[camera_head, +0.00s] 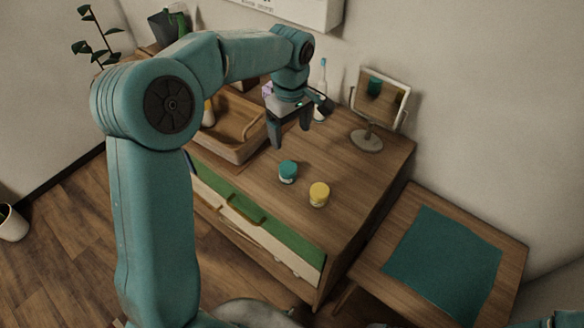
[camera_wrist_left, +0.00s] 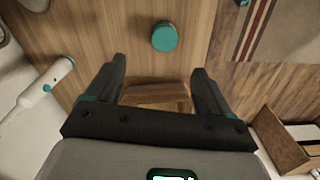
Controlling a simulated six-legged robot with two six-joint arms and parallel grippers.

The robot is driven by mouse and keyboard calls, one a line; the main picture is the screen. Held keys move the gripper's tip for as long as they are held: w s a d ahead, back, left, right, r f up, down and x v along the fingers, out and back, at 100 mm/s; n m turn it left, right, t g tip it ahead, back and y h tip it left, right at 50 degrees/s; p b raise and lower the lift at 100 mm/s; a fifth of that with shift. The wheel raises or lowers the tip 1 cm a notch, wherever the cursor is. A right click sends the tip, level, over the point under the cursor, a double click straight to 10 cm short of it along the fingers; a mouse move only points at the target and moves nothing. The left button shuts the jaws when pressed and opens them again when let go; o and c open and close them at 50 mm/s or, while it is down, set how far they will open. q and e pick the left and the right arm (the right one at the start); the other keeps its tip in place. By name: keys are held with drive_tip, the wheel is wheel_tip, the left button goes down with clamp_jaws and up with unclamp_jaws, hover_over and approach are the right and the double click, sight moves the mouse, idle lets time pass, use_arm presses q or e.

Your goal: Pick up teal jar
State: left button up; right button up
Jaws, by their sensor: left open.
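My right gripper is not in view.
A yellow-lidded jar (camera_head: 319,194) stands right of the teal jar. A mirror (camera_head: 368,139) stands behind at right. A wooden tray (camera_head: 238,152) lies at left, and a toothbrush (camera_wrist_left: 45,89) is near the wall. A side table has a teal mat (camera_head: 445,262).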

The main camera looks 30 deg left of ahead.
sight(288, 168)
use_arm(q)
drive_tip(key=f, duration=0.2)
drive_tip(key=s+f, duration=0.1)
drive_tip(key=f, duration=0.1)
drive_tip(key=shift+a, duration=0.15)
drive_tip(key=f, duration=0.5)
drive_tip(key=shift+w+p, duration=0.3)
drive_tip(key=shift+p, duration=0.1)
drive_tip(key=shift+s+f, duration=0.35)
drive_tip(key=shift+f, duration=0.1)
wheel_tip(288, 168, down, 5)
drive_tip(key=shift+w+r+p, duration=0.1)
drive_tip(key=shift+p, duration=0.75)
drive_tip(key=shift+f, duration=0.2)
drive_tip(key=c, duration=0.9)
drive_tip(key=shift+c, duration=1.1)
